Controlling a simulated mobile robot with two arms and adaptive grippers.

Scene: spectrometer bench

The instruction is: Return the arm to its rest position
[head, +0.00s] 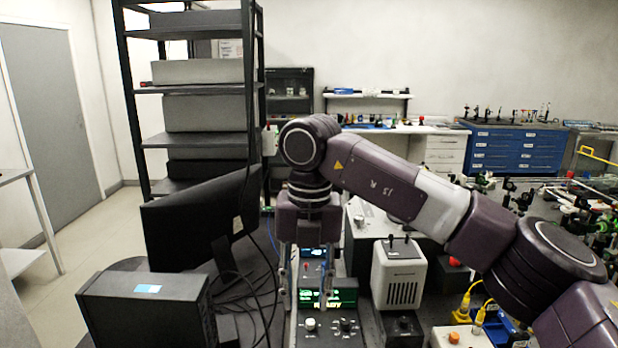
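My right arm (390,185) comes in from the right and reaches over the bench to the middle of the head view. Its wrist bends down, and the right gripper (306,285) hangs with its fingers pointing down. The two fingers stand apart with nothing seen between them, in front of a box with a green lit display (343,298) and knobs. The fingertips are thin and dim, so I cannot tell whether they touch it. My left gripper is not in view.
A dark monitor (195,222) and a black box (145,308) stand to the left, with loose cables beside them. A white-grey instrument (398,275) stands just right of the gripper. Crowded optics (590,210) lie behind the arm at right. A tall rack (195,140) stands behind.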

